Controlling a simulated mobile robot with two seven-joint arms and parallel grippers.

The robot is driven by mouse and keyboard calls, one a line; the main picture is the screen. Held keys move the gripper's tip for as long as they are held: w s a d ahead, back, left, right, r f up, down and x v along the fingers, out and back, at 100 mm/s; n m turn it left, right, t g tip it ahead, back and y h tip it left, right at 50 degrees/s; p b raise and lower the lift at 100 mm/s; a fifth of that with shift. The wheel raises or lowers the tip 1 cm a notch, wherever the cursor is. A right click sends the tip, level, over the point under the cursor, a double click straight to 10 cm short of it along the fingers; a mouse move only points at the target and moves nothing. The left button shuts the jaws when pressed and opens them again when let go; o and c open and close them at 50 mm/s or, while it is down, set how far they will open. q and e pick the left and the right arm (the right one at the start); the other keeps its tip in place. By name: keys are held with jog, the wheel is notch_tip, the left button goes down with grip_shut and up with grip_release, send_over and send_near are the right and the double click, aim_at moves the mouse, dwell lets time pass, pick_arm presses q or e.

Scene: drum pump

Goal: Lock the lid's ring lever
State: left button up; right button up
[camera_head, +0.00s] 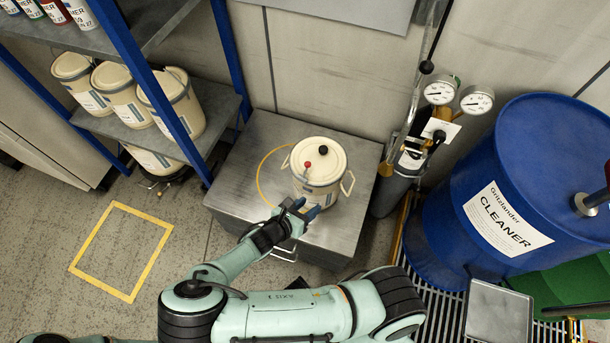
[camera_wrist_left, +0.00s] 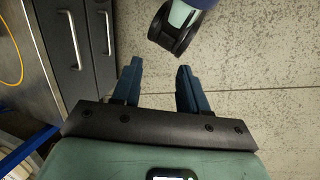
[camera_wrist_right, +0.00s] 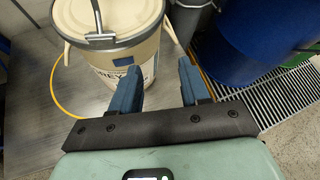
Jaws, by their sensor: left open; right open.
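A cream pail (camera_head: 322,196) with a closed lid (camera_head: 330,158) stands on a grey metal cabinet. A grey lever with a red knob (camera_head: 308,164) sticks up at the lid's near edge; its grey arm and ring fitting also show in the right wrist view (camera_wrist_right: 100,37). The lever does not lie along the ring. My right gripper (camera_head: 306,207) is open and empty, close to the pail's near side and below the lever; whether it touches the pail is unclear. My left gripper (camera_wrist_left: 157,82) is open and empty above the floor, away from the pail.
The cabinet top (camera_head: 242,190) has free room left of the pail. A pipe with gauges (camera_head: 440,92) and a blue cleaner drum (camera_head: 545,150) stand to the right. A shelf with more pails (camera_head: 120,100) is at the left, beside a yellow floor square (camera_head: 121,250).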

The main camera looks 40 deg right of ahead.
notch_tip(320, 180, down, 3)
jog(key=a+b, duration=0.1)
jog(key=b, duration=0.1)
jog(key=m+h+b, duration=0.3)
jog(key=h+b, duration=0.3)
jog(key=b, duration=0.4)
send_near(307, 166)
pick_arm(q)
jog(key=w+a+f+t, duration=0.1)
jog(key=w+f, duration=0.2)
jog(key=f, duration=0.4)
jog(key=w+a+f+t+y+b, duration=0.1)
jog(key=w+f, duration=0.3)
jog(key=f, duration=0.4)
jog(key=shift+a+n+t, duration=0.3)
jog(key=shift+a, duration=0.35)
pick_arm(e)
jog(key=d, duration=0.3)
jog(key=d+f, duration=0.1)
jog(key=d, duration=0.3)
jog(key=w+d, duration=0.1)
jog(key=d, duration=0.2)
jog(key=shift+d+f, duration=0.2)
jog(key=shift+d, duration=0.1)
pick_arm(q)
jog(key=shift+w, duration=0.1)
